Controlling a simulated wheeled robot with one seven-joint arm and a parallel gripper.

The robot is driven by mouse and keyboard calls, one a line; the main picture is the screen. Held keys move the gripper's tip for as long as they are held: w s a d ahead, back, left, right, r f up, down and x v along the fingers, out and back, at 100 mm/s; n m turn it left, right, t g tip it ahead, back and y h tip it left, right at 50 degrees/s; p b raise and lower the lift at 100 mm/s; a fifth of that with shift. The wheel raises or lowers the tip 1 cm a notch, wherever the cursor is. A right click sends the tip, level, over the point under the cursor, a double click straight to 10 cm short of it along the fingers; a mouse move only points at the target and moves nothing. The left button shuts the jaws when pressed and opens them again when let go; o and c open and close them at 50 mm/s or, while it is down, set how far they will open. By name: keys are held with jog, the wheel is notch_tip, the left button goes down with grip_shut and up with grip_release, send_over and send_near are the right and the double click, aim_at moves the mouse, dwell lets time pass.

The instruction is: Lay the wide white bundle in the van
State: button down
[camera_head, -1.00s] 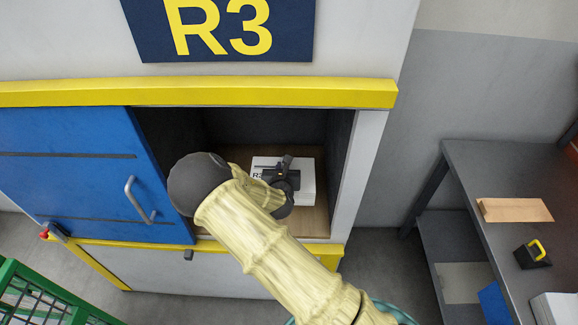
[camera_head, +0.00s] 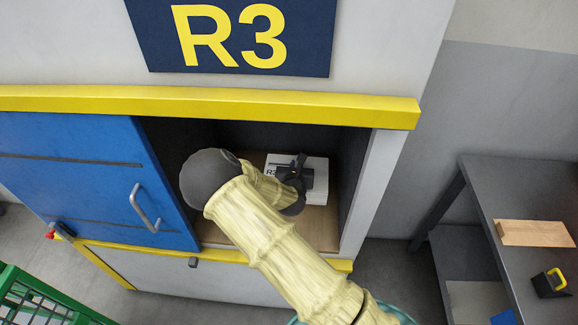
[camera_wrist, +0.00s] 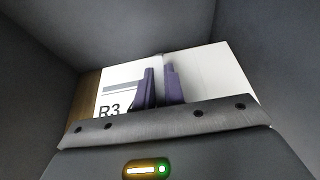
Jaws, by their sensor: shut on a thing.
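The wide white bundle (camera_head: 316,166) lies inside the open compartment marked R3, on its wooden floor (camera_head: 325,232), and bears an "R3" label. My gripper (camera_head: 297,165) reaches into the compartment and is shut on the bundle. In the wrist view the two dark fingers (camera_wrist: 158,88) stand close together over the white bundle (camera_wrist: 213,72), beside the label. My arm hides part of the bundle in the head view. The van is not clearly identifiable apart from this R3 compartment.
A blue sliding door (camera_head: 80,180) stands left of the opening. The yellow rail (camera_head: 200,102) runs above it. A grey bench (camera_head: 490,175) at right holds a tan block (camera_head: 535,233) and a black and yellow object (camera_head: 549,284). A green mesh cart (camera_head: 40,298) is at lower left.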

jog(key=shift+w+f, duration=0.1)
jog(key=shift+a+f+b, duration=0.35)
jog(key=shift+f+b, duration=0.2)
jog(key=shift+b, duration=0.15)
jog(key=shift+f, duration=0.3)
jog(key=shift+a+f+b, duration=0.1)
jog(key=shift+f+b, duration=0.55)
jog(key=shift+f, duration=0.05)
jog(key=shift+f+b, duration=1.45)
jog(key=shift+f, duration=0.55)
jog(key=shift+f+b, duration=0.35)
jog(key=shift+f, duration=0.2)
jog(key=c, duration=1.4)
grip_release()
jog(key=shift+s+f, duration=0.2)
jog(key=shift+f, duration=0.1)
jog(key=d+b+v, duration=0.1)
jog(key=v, duration=1.6)
jog(key=shift+a+r, duration=0.3)
